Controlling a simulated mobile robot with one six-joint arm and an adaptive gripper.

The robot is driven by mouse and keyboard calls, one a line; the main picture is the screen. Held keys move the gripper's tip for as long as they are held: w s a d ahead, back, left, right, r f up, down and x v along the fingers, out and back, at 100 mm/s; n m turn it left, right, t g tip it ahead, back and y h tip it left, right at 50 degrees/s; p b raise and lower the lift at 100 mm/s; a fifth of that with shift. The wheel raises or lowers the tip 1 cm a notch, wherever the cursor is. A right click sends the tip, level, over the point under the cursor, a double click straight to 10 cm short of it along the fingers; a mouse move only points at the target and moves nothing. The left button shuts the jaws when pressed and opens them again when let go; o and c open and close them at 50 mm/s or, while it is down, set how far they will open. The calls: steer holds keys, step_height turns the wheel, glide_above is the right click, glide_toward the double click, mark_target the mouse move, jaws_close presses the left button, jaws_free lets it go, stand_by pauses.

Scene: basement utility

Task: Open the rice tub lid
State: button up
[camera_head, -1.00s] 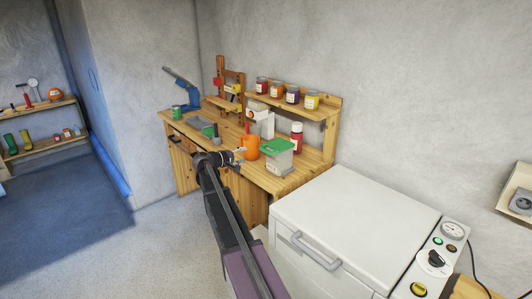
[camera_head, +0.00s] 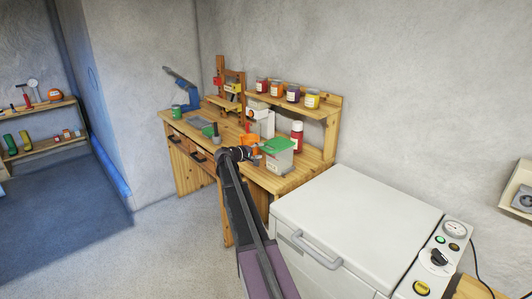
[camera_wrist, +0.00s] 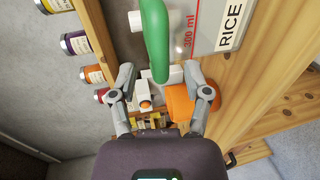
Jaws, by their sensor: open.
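The rice tub is a clear-grey box (camera_head: 275,166) with a green lid (camera_head: 279,146), standing on the wooden workbench. The lid looks closed. In the wrist view the tub's side (camera_wrist: 205,22) shows a RICE label and a red "300 ml" mark, and the green lid edge (camera_wrist: 156,42) appears as a curved strip. My gripper (camera_head: 257,154) is beside the tub's left side in the head view. In the wrist view its two fingers (camera_wrist: 158,76) are spread apart, with the lid edge ahead of and between them. Whether they touch the lid I cannot tell.
An orange container (camera_wrist: 187,104) stands close by the right finger; it also shows in the head view (camera_head: 248,141), partly hidden. A red bottle (camera_head: 297,137) stands behind the tub. Jars line the raised shelf (camera_head: 335,105). A white chest appliance (camera_head: 358,210) is at right.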

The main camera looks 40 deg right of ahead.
mark_target(266, 148)
steer(key=shift+b+x, duration=0.3)
steer(key=shift+x, duration=1.9)
jaws_close()
